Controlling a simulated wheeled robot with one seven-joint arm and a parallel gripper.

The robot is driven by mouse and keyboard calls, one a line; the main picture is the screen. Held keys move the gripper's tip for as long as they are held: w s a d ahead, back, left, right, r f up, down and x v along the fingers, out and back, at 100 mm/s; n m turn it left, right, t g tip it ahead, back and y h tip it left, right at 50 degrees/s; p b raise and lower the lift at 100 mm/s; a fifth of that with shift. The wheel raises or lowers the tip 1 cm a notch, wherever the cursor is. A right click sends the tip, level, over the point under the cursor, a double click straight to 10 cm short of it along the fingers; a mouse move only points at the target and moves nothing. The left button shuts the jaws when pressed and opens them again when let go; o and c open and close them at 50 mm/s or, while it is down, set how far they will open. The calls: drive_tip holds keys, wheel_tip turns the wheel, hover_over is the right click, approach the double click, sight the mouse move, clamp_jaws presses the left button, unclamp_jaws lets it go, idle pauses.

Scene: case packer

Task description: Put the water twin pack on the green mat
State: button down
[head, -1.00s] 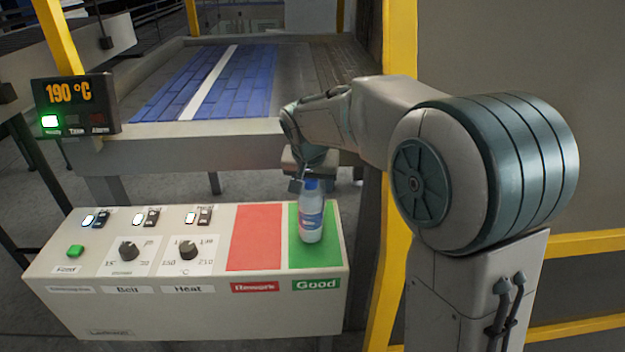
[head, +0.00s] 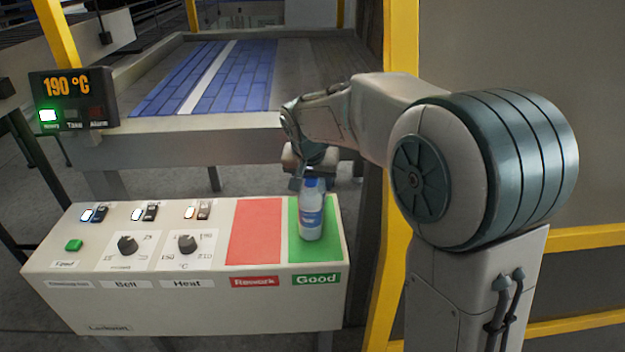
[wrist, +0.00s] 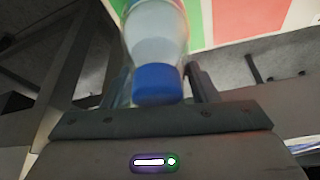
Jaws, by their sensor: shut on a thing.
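The water pack (head: 311,218) shows in the head view as an upright clear bottle with a blue cap and a blue label. It is at the green mat (head: 328,240), marked Good; I cannot tell whether its base touches the mat. My gripper (head: 312,182) is shut on its top from above. In the wrist view the blue cap (wrist: 157,84) sits between my fingers, with the bottle body beyond it and some green mat (wrist: 197,32) behind. Only one bottle is clear; a second one of the pack cannot be made out.
A red mat (head: 255,232), marked Rework, lies left of the green mat on the white console (head: 200,310). Knobs, switches and a green button (head: 74,245) are further left. A conveyor with blue slats (head: 235,85) stands behind. A yellow post (head: 398,200) is close on the right.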

drive_tip(key=shift+c, duration=2.3)
unclamp_jaws()
drive_tip(key=v, duration=1.4)
drive_tip(key=shift+s, duration=0.1)
drive_tip(key=p+v, duration=0.4)
drive_tip(key=v, duration=0.3)
drive_tip(key=shift+s+r+p, duration=0.25)
drive_tip(key=shift+r+p, duration=0.05)
drive_tip(key=shift+r, duration=0.05)
drive_tip(key=shift+a, duration=0.1)
drive_tip(key=d+p+v, duration=0.1)
drive_tip(key=p+v, duration=0.6)
drive_tip(key=v, duration=0.3)
drive_tip(key=shift+w+r, duration=0.3)
drive_tip(key=shift+r, duration=0.05)
drive_tip(key=shift+a, duration=0.1)
